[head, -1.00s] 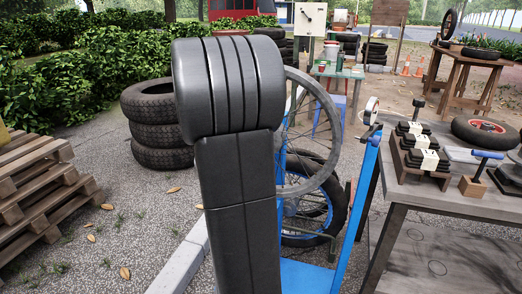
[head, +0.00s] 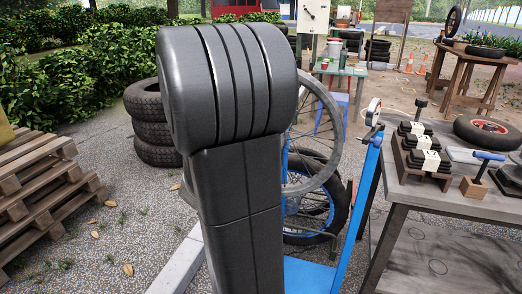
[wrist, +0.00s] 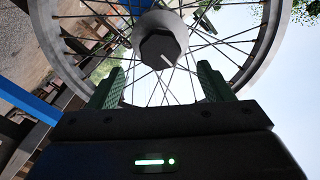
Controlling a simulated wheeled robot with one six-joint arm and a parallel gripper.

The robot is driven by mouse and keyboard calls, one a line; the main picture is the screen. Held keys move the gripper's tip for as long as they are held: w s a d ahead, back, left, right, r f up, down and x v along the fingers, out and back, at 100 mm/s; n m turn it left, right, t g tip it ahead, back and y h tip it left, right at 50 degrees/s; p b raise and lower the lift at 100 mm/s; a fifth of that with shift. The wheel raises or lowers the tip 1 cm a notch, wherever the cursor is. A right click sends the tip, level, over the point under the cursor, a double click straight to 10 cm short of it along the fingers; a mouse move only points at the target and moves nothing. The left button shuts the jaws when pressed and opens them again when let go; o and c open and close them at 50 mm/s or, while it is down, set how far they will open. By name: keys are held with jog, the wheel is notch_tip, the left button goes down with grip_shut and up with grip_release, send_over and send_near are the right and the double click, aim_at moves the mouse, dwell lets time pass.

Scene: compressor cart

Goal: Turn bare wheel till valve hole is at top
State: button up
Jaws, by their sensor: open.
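The bare wheel (head: 331,112) is a grey rim with thin spokes, held upright on a blue stand. My arm hides much of its left side in the head view. In the wrist view the rim (wrist: 267,45), the spokes and a dark hub (wrist: 160,48) fill the upper part. My gripper (wrist: 160,82) shows there with two green fingers wide apart, below the hub and in front of the spokes. Nothing is seen between the fingers except spokes and sky. I cannot make out the valve hole in either view. My gripper is hidden in the head view.
A blue post (head: 361,185) with a dial stands right of the wheel, beside a grey workbench (head: 440,205) bearing blocks and a tyre. A wheel with a tyre (head: 322,205) is low behind the bare wheel. Stacked tyres (head: 150,125) and pallets (head: 45,185) stand left.

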jog(key=v, duration=0.6)
jog(key=shift+p, duration=0.3)
jog(key=b+x, duration=0.2)
jog(key=x, duration=1.1)
jog(key=shift+w+d, duration=0.15)
jog(key=shift+w, duration=0.2)
